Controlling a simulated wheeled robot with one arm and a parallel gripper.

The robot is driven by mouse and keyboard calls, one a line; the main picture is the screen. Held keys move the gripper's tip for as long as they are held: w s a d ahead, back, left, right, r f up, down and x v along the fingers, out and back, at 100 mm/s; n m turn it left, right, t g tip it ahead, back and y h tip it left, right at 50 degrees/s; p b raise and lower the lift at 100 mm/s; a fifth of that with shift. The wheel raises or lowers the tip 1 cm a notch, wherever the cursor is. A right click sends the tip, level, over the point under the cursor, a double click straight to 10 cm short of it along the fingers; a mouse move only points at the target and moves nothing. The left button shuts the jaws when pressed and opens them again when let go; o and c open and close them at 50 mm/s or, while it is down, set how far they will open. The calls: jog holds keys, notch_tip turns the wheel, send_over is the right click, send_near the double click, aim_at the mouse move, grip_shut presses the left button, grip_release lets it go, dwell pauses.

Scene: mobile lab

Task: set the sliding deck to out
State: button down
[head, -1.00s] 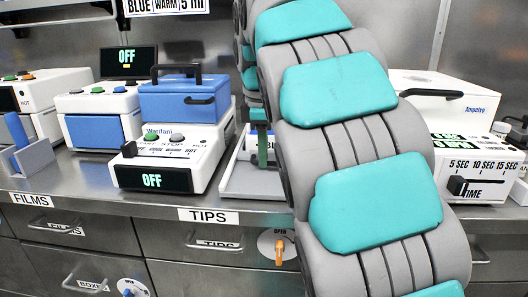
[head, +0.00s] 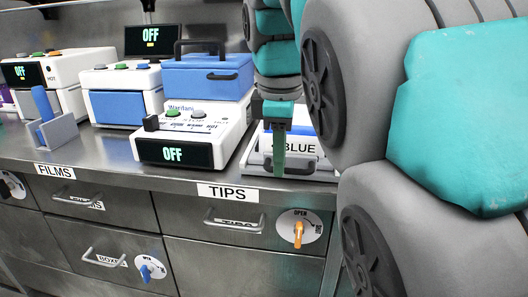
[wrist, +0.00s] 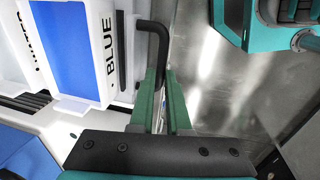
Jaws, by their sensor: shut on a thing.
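The sliding deck (head: 318,172) is a white, low unit with a BLUE label, to the right of the white Warifani instrument on the bench. In the wrist view the deck (wrist: 98,15) shows a blue strip and a black bar handle (wrist: 158,34) on its edge. My gripper (head: 279,165) points down in front of the deck. In the wrist view my gripper (wrist: 161,85) has its green fingers shut on the black handle. The fingers hide the handle's lower part. My arm hides the deck's right side in the head view.
The Warifani instrument (head: 190,135), with an OFF display, stands close on the left. Drawers with handles and an orange knob (head: 298,233) are below the bench edge. Bare steel bench (wrist: 210,65) lies beside the handle.

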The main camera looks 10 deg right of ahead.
jog(key=c, duration=0.9)
grip_release()
jog(key=shift+s+a, duration=0.1)
jog(key=shift+s, duration=0.1)
jog(key=shift+r, duration=0.15)
jog(key=r+p, duration=0.2)
jog(key=s+r+p, duration=0.1)
jog(key=r, duration=0.2)
jog(key=r+p, duration=0.2)
jog(key=shift+s+a+r+p, duration=0.2)
jog(key=shift+r+p, duration=0.05)
jog(key=shift+p, duration=0.05)
